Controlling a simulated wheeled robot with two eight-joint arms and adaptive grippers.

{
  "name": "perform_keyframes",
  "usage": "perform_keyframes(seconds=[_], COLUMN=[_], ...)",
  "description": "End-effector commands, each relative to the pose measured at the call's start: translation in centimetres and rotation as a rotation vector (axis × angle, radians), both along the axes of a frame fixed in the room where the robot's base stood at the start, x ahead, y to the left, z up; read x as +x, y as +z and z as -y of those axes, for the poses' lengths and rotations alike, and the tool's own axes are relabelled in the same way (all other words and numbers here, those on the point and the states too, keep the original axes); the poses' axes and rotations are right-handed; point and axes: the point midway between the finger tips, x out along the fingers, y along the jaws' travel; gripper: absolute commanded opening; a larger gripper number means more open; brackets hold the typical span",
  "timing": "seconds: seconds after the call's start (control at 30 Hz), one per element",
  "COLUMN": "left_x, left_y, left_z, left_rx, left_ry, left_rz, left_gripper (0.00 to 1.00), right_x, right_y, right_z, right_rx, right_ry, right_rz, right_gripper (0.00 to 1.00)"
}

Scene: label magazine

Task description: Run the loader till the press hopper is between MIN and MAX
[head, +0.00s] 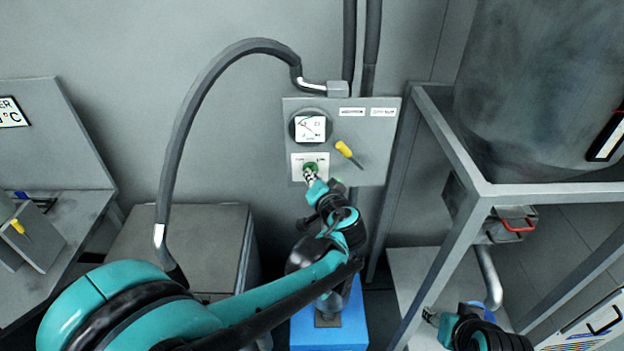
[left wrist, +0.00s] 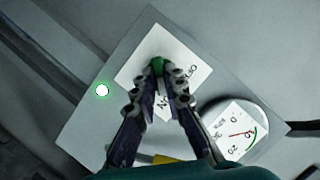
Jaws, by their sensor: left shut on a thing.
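A grey control panel (head: 360,115) on the wall carries a green knob (head: 310,167) on a white label plate. My left gripper (head: 311,176) is shut on the green knob; the left wrist view shows both fingers (left wrist: 158,75) closed around it. A green lamp (left wrist: 101,90) glows beside the plate. A round dial gauge (head: 311,129) with a red needle in the wrist view (left wrist: 240,132) sits above the knob. A large grey hopper (head: 545,80) stands upper right; its dark-framed level strip (head: 607,138) is cut off, so MIN and MAX are not readable. My right gripper (head: 430,317) is low right, its fingers unclear.
A yellow-handled lever (head: 345,149) is right of the knob. A grey hose (head: 185,120) arches down left of the panel. The hopper's metal frame (head: 450,140) stands right, with a red-handled valve (head: 517,226) below. A blue box (head: 345,325) is on the floor.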

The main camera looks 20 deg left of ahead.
Motion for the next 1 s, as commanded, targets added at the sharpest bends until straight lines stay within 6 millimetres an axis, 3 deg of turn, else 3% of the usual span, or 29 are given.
perform_keyframes(seconds=[0.3,0.8,0.83,0.87,0.9,1.0], left_x=[-0.05,-0.07,-0.07,-0.06,-0.05,-0.04], left_y=[-0.18,-0.18,-0.18,-0.18,-0.17,-0.14], left_z=[0.04,0.04,0.04,0.04,0.03,0.04], left_rx=[0.094,0.107,0.107,0.107,0.107,0.107], left_ry=[0.000,0.001,0.001,0.001,0.001,0.000], left_rz=[-0.028,-0.033,-0.033,-0.033,-0.033,-0.032], left_gripper=[0.00,0.00,0.19,0.27,0.32,0.32], right_x=[0.00,0.00,0.00,0.00,0.00,0.01], right_y=[-0.42,-0.44,-0.45,-0.45,-0.44,-0.44], right_z=[0.00,0.00,0.00,0.00,0.00,0.00], right_rx=[0.000,0.000,0.000,0.000,0.000,0.000], right_ry=[0.000,0.000,0.000,0.000,0.000,0.000], right_rz=[0.000,0.000,0.000,0.000,0.000,0.000], right_gripper=[0.48,0.48,0.48,0.48,0.48,0.48])
